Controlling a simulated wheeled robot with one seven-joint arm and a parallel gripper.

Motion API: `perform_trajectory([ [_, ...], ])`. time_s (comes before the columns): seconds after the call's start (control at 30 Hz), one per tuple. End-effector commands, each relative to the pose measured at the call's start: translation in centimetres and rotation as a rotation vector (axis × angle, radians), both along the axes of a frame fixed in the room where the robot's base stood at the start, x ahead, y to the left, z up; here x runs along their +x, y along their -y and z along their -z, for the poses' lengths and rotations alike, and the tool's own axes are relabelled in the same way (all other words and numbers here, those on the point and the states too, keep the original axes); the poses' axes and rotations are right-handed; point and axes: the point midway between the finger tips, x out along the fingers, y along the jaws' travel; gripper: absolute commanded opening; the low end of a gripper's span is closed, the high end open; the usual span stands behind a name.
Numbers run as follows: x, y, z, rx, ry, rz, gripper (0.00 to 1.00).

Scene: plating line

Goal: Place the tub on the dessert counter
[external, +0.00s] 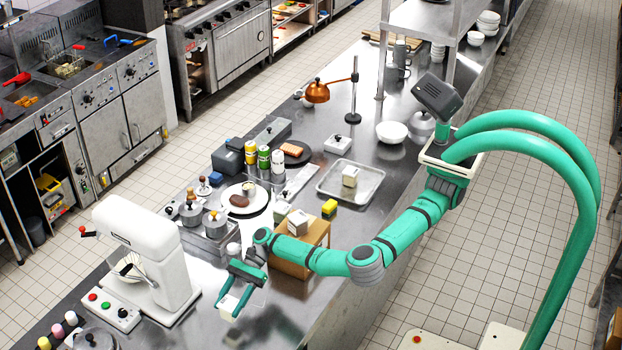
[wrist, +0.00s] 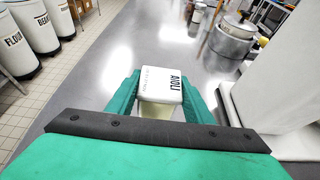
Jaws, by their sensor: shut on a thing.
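My gripper (external: 233,297) hangs over the near part of the steel counter (external: 345,118), to the right of the white stand mixer. It is shut on a small pale tub (external: 230,309). In the wrist view the tub's white lid (wrist: 161,84) reads AIOLI, and the tub sits between the two green fingers of my gripper (wrist: 160,98). The tub appears upright; its lower part is mostly hidden, and I cannot tell its exact height above the steel. No label in view marks a dessert counter.
The stand mixer (external: 143,255) stands close on the left. A wooden box (external: 293,262) bearing small tubs is on the right. A plate (external: 243,208), pots (external: 215,225) and a metal tray (external: 371,186) stand farther back. Labelled bins (wrist: 35,28) show in the wrist view.

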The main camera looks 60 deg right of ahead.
Motion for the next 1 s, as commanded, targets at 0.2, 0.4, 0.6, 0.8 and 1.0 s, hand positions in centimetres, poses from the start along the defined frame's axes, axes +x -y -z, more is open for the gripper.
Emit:
perform_trajectory([
  [0.2, 0.7, -0.7, 1.1, 0.002, 0.001, 0.0, 0.2],
  [0.4, 0.9, -1.0, 3.3, 0.0, 0.0, 0.0, 0.2],
  [0.6, 0.9, -1.0, 4.6, 0.001, 0.002, 0.0, 0.2],
  [0.8, 0.9, -1.0, 4.6, 0.001, 0.001, 0.001, 0.2],
  [1.0, 0.9, -1.0, 4.9, 0.001, 0.001, 0.001, 0.65],
])
